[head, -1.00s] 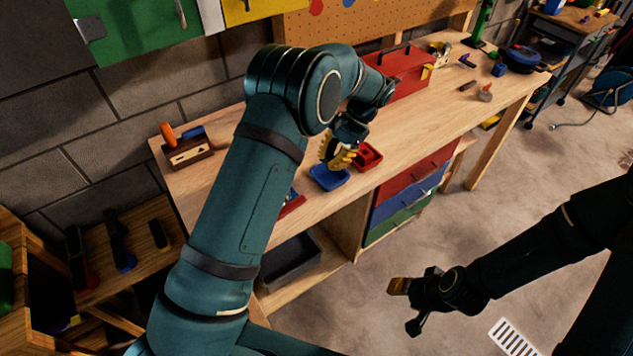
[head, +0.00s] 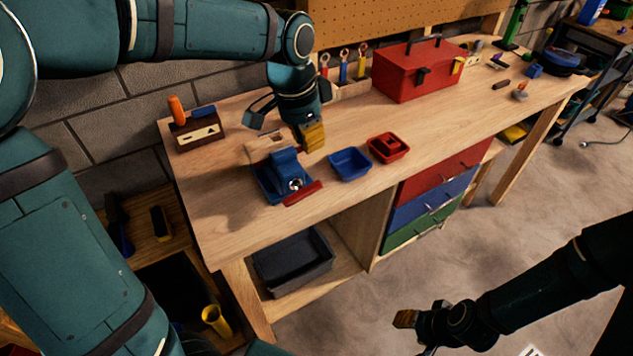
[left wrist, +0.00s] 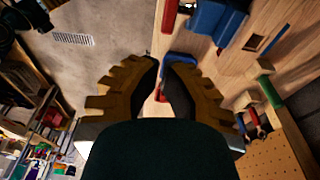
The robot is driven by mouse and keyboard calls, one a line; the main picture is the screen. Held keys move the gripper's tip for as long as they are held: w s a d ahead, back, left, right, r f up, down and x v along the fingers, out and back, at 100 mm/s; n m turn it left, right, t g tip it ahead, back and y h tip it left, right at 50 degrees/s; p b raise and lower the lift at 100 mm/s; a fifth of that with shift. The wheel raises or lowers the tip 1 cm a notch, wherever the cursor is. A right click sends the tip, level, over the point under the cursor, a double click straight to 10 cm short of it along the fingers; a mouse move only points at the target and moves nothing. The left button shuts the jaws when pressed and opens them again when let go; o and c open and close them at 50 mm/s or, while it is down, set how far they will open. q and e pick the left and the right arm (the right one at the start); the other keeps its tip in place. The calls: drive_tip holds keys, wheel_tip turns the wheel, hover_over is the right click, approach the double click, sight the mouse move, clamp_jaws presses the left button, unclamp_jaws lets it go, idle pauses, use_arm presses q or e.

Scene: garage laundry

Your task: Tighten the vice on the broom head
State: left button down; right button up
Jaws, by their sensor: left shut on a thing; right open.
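The blue vice (head: 286,175) stands near the front left of the workbench, with a red handle bar (head: 303,194) at its front. A tan wooden piece (head: 266,145) sits at its back jaws; I cannot tell if it is the broom head. My left gripper (head: 313,138) is above the bench, just behind and right of the vice, yellow fingers downward. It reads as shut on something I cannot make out. In the left wrist view the fingers (left wrist: 163,72) are close together, and the vice (left wrist: 213,20) and handle bar (left wrist: 169,14) lie beyond them. My right gripper (head: 414,325) is open, in front of the bench.
A blue tray (head: 350,177) and a red tray (head: 388,161) lie right of the vice. A red toolbox (head: 418,72) and upright tools (head: 344,66) stand behind. A brown block (head: 196,142) is at the back left. The bench right of the trays is mostly clear.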

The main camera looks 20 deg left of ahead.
use_arm(q)
drive_tip(key=b, duration=0.3)
approach(300, 189)
drive_tip(key=w+d+f, duration=0.1)
drive_tip(key=f, duration=0.1)
drive_tip(key=d+f, duration=0.2)
drive_tip(key=f, duration=0.1)
drive_tip(key=w+d+f, duration=0.1)
drive_tip(key=f, duration=0.1)
drive_tip(key=shift+w+d+f, duration=0.25)
drive_tip(key=shift+w+d, duration=0.05)
drive_tip(key=shift+d, duration=0.1)
drive_tip(key=shift+w+d+g+p, duration=0.1)
drive_tip(key=shift+g+p, duration=0.2)
drive_tip(key=shift+p, duration=0.15)
drive_tip(key=shift+y, duration=0.3)
